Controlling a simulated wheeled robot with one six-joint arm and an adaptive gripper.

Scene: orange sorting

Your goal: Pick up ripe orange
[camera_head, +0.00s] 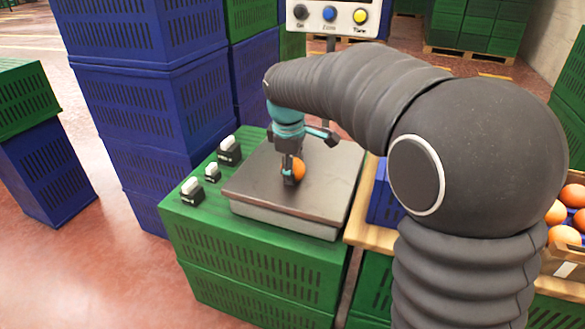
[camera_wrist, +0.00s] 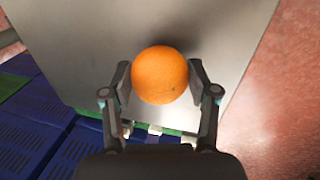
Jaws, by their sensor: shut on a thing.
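An orange (camera_head: 299,169) is at the flat grey plate of a scale (camera_head: 250,185) in the head view. It has an even orange skin in the wrist view (camera_wrist: 160,75). My gripper (camera_head: 291,176) points down over the plate and is shut on the orange, with one finger on each side of it in the wrist view (camera_wrist: 160,82). The head view shows the orange partly hidden behind a finger. I cannot tell whether the orange touches the plate or is just above it.
Tall blue crates (camera_head: 140,100) stand at the left. More oranges (camera_head: 573,196) lie in a box at the right, partly behind my arm.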

